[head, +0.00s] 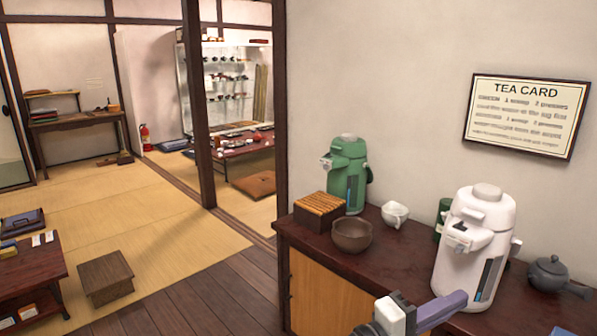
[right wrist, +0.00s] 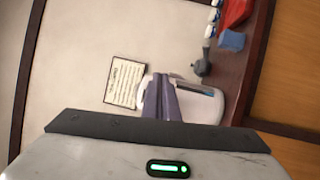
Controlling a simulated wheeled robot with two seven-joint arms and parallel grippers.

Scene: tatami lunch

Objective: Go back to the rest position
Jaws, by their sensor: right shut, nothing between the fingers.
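My right gripper (head: 460,298) is at the bottom of the head view, in front of the white air pot (head: 480,225) and low against it. Its purple-grey fingers are together with nothing between them. In the right wrist view the shut fingers (right wrist: 161,90) point toward the white pot (right wrist: 208,108), overlapping it in the picture. I cannot tell whether they touch it. My left gripper is not in view.
The dark counter (head: 405,268) holds a green air pot (head: 346,172), a slatted wooden box (head: 320,208), a brown bowl (head: 351,235), a white spouted cup (head: 395,214) and a dark teapot (head: 553,272). A tea card (head: 526,115) hangs on the wall. Wooden floor (head: 190,305) at left is clear.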

